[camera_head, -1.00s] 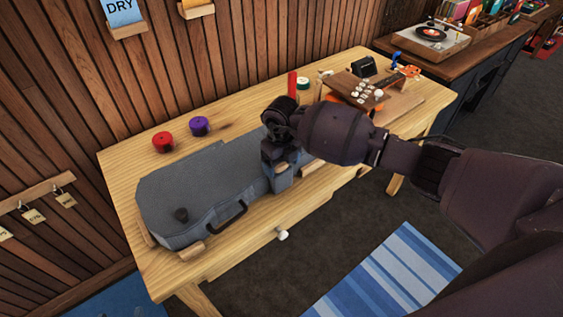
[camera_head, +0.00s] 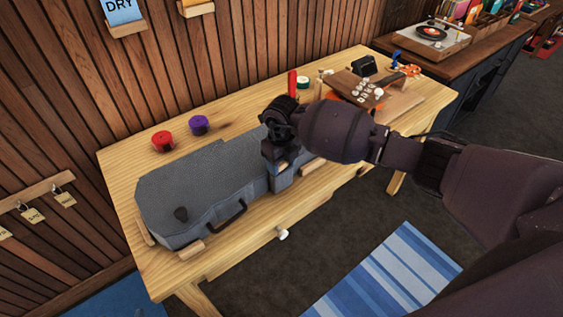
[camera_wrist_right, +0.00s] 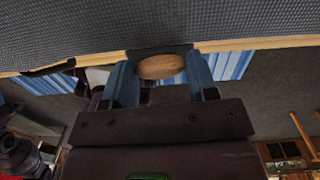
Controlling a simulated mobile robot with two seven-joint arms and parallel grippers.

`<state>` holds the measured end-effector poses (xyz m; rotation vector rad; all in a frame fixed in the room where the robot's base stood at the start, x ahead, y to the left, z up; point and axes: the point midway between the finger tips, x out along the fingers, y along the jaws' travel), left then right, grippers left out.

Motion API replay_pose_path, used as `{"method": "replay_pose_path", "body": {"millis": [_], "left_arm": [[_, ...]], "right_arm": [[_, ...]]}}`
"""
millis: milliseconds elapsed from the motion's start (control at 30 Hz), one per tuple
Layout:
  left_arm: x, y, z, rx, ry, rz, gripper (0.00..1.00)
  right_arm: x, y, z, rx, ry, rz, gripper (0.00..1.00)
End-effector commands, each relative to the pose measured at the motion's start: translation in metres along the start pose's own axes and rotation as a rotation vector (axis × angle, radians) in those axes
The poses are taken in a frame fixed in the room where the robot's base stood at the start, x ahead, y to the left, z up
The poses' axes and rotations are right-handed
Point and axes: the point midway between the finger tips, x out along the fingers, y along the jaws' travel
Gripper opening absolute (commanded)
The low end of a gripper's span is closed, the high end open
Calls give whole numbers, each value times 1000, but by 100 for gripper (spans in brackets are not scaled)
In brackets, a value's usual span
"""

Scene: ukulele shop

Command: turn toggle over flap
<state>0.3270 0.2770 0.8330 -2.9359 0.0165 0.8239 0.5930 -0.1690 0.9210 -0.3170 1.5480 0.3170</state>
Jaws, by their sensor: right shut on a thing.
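A grey ukulele case (camera_head: 205,188) lies on the wooden workbench, its black handle (camera_head: 230,218) on the front side. My right gripper (camera_head: 276,160) is over the case's narrower right part, at its front edge. In the right wrist view, the blue fingers of my right gripper (camera_wrist_right: 160,82) stand on both sides of a light wooden oval toggle (camera_wrist_right: 161,67) and are shut on it. A dark flap (camera_wrist_right: 160,50) shows just behind the toggle, against the case's grey cloth. In the head view my gripper hides most of the toggle and flap. My left gripper is out of view.
Wooden blocks (camera_head: 191,250) stand against the case. The wood-slat wall is close behind.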

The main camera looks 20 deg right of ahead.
Motion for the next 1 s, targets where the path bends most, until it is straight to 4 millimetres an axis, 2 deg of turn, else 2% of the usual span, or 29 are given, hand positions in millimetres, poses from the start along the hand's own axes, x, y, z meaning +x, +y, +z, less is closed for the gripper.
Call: {"method": "replay_pose_path", "body": {"millis": [367, 1000], "left_arm": [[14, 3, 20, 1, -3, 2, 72], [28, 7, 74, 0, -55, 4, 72]], "right_arm": [[2, -1, 1, -286, -1, -2, 29], [3, 0, 1, -896, 0, 0, 29]]}}
